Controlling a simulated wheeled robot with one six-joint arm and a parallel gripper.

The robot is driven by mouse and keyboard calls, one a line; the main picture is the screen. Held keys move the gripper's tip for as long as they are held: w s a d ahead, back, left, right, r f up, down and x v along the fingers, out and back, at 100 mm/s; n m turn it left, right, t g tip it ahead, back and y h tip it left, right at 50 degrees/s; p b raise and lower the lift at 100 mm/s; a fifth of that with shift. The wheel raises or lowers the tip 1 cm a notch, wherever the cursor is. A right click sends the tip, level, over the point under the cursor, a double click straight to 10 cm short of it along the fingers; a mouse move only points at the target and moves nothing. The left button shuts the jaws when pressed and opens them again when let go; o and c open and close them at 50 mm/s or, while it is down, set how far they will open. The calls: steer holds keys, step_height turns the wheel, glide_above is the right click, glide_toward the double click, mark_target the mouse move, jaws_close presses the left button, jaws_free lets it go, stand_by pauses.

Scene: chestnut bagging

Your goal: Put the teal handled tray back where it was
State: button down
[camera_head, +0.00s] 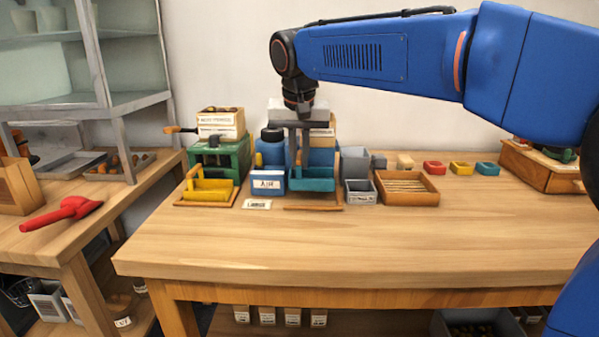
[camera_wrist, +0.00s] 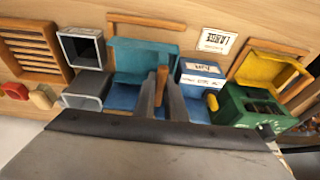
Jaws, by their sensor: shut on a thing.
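The teal tray (camera_head: 318,185) is at the wooden-edged stand (camera_head: 313,208) in the middle of the row at the back of the table. Its open teal top also shows in the wrist view (camera_wrist: 148,52). My gripper (camera_head: 298,160) points down over the tray from above. In the wrist view my gripper (camera_wrist: 163,92) is shut on the tray's upright wooden handle (camera_wrist: 162,78). The tray looks level, within or just over the stand's front edge. I cannot tell whether its underside touches the stand; that is hidden.
A blue labelled box (camera_head: 268,182) stands close left of the tray. A yellow tray (camera_head: 208,190) by a green machine (camera_head: 228,157) is further left. A small grey bin (camera_head: 360,192) and a slatted wooden crate (camera_head: 406,188) stand right. The table's front is clear.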

mark_target(299, 172)
steer(key=shift+f, duration=1.85)
steer(key=shift+f, duration=0.1)
steer(key=c, duration=1.8)
jaws_free()
steer(key=v, duration=1.2)
steer(key=shift+s, duration=0.1)
